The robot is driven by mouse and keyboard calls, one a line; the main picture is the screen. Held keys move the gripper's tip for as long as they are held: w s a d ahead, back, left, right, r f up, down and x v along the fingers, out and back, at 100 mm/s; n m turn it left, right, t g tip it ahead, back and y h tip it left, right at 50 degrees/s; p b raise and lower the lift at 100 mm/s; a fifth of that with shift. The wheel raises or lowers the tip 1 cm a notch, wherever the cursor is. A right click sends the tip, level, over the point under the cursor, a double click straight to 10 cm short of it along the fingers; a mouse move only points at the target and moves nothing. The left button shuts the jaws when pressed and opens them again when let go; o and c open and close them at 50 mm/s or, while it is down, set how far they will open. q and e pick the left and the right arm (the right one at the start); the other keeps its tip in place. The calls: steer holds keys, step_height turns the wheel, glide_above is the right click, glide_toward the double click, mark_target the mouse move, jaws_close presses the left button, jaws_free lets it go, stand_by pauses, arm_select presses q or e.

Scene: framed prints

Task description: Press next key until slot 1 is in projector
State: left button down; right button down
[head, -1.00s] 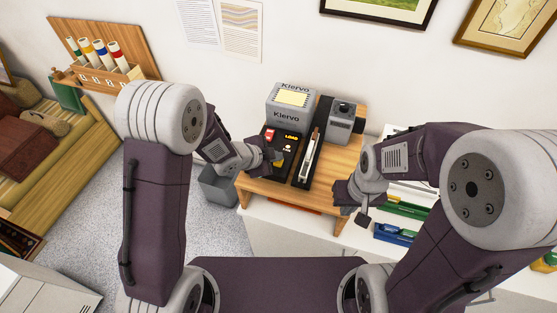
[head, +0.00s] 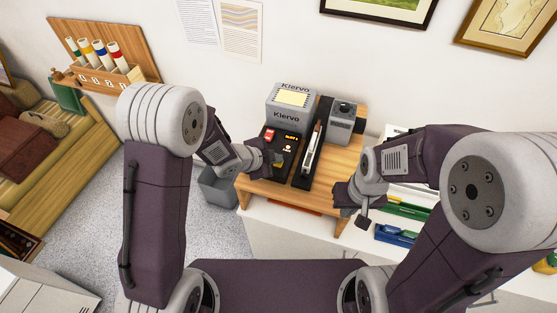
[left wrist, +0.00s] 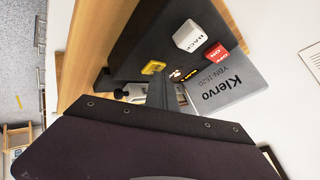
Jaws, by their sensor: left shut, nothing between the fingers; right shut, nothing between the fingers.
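The grey projector marked Klervo (head: 288,117) stands on a wooden stand, with a black control panel (head: 271,147) in front. The panel has a red switch (head: 269,134) and a small lit display (head: 291,136); it seems to read SLOT, its number too small to be sure. In the left wrist view a white BACK key (left wrist: 188,37) and a yellow key (left wrist: 153,67) show on the panel. My left gripper (head: 276,160) is shut and empty at the panel, close to the yellow key; contact cannot be told. My right gripper (head: 362,220) is shut and empty, right of the stand.
A long slide tray (head: 311,152) lies beside the panel, with a grey lens unit (head: 346,120) behind it. The wooden stand (head: 345,165) has bare room on its right. A grey bin (head: 217,188) stands on the floor at its left.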

mark_target(276, 165)
arm_select(q)
steer(key=shift+r+p, duration=1.15)
steer(key=shift+r, duration=0.15)
step_height(276, 165, up, 5)
steer(key=p, duration=0.4)
steer(key=shift+p, duration=0.3)
steer(key=shift+f, duration=0.1)
